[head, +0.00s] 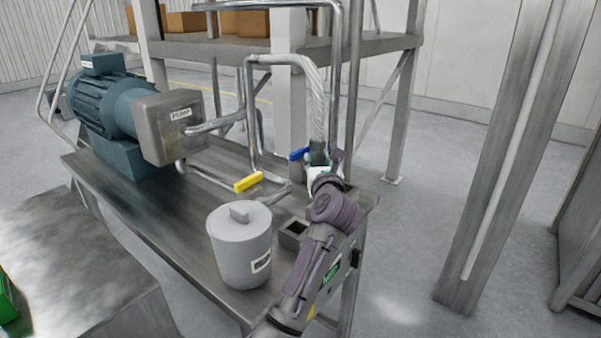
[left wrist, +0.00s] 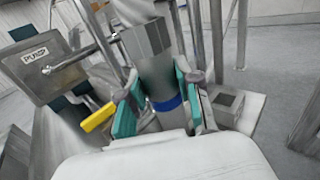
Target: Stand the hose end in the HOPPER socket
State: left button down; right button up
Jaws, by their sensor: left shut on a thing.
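A grey braided hose (head: 318,100) hangs from a bent pipe down to my left gripper (head: 322,170). In the left wrist view, the teal finger pads of my left gripper (left wrist: 160,108) are shut on the hose end (left wrist: 162,82), a grey piece with a blue band. It looks roughly upright; whether its lower tip touches anything is hidden. An open square socket (head: 294,231) stands on the bench beside a lidded grey pot (head: 240,250). A square block (left wrist: 228,103) shows right of the gripper in the left wrist view. I cannot read which socket is labelled HOPPER. My right gripper is out of view.
The pump (head: 168,125) stands at the back left of the steel bench (head: 165,225).

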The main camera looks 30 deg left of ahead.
pick_arm(q)
jog(key=w+f+b, duration=0.4)
jog(key=f, duration=0.1)
jog(key=shift+w+f+b, duration=0.2)
jog(key=shift+w+b, duration=0.15)
jog(key=shift+b, duration=0.05)
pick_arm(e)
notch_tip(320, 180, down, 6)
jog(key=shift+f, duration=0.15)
pick_arm(q)
jog(key=shift+f, duration=0.15)
jog(key=shift+f, duration=0.1)
jog(key=shift+f+b, duration=0.8)
jog(key=shift+f, duration=0.35)
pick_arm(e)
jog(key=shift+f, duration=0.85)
pick_arm(q)
jog(key=shift+f, duration=0.1)
jog(key=shift+f, duration=0.25)
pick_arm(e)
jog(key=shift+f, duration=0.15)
